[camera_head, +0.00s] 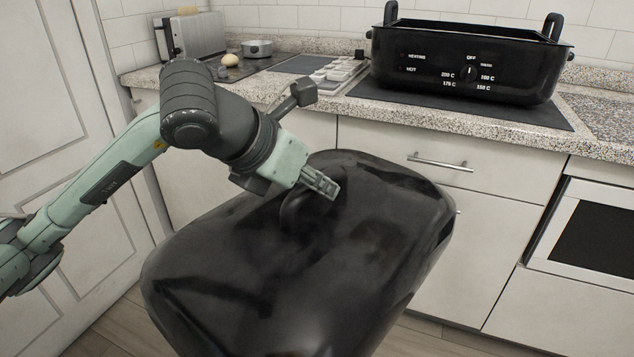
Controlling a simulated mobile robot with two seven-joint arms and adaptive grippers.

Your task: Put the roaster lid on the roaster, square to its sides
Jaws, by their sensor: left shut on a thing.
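The roaster lid (340,270) is large, black and glossy, with a loop handle on top. My left gripper (325,188) is shut on the lid's handle (293,212) and holds the lid in the air in front of the counter. The lid is turned at an angle to the counter and looks tilted. The black roaster (470,68) stands on the counter at the upper right, with a dial on its front and upright handles at both ends. Its top is open. My right gripper is not in view.
The roaster stands on a dark mat (545,112). Left of it are a white tray (340,70), a metal pot (257,48), a round bun (230,60) and a toaster (195,35). Drawers with handles and an oven (590,230) are below the counter's front edge.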

